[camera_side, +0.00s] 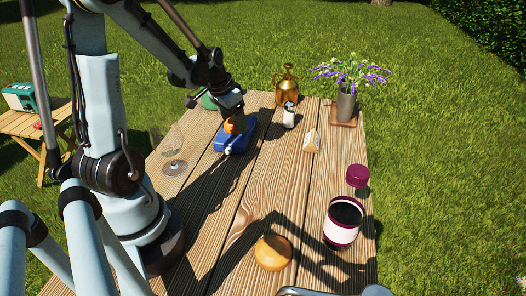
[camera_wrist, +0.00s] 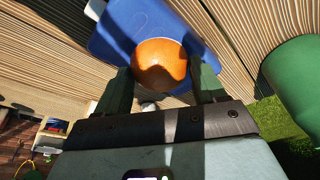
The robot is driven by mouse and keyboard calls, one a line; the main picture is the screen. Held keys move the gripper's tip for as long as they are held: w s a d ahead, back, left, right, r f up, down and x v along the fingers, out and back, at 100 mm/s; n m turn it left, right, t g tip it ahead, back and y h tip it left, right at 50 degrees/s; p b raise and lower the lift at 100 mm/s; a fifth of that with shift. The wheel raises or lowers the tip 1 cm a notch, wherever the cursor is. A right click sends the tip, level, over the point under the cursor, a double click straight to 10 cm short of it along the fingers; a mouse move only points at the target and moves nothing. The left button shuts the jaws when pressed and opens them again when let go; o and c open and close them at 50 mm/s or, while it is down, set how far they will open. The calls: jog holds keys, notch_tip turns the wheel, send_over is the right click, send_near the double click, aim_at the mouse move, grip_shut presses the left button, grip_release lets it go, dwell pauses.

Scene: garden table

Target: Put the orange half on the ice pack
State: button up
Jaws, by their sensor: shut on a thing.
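The orange half (camera_side: 235,125) is held in my gripper (camera_side: 234,119) at the far part of the table. In the wrist view the orange half (camera_wrist: 160,65) sits between the two dark fingers of my gripper (camera_wrist: 162,78), with its rounded orange side showing. The blue ice pack (camera_side: 240,138) lies flat on the table, right below the orange half in the side view. In the wrist view the ice pack (camera_wrist: 113,32) shows behind the orange half. I cannot tell whether the orange half touches the ice pack.
A clear glass (camera_side: 173,150) stands left of the ice pack. A small shaker (camera_side: 289,115), a brass sprayer (camera_side: 287,85), a wedge (camera_side: 312,141) and a flower vase (camera_side: 346,103) stand nearby. An orange round thing (camera_side: 272,252) and a maroon-and-white jar (camera_side: 343,222) are in front. The middle planks are clear.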

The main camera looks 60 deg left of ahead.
jog(key=o, duration=1.2)
jog(key=shift+f, duration=0.15)
jog(key=shift+c, duration=0.2)
jog(key=a+v, duration=0.1)
jog(key=v, duration=1.1)
jog(key=d+f+m+t, duration=0.1)
jog(key=d+t, duration=0.3)
jog(key=d, duration=1.8)
jog(key=shift+w+d+f+m+h, duration=0.2)
jog(key=shift+w+m+h, duration=0.1)
jog(key=shift+w+m, duration=0.1)
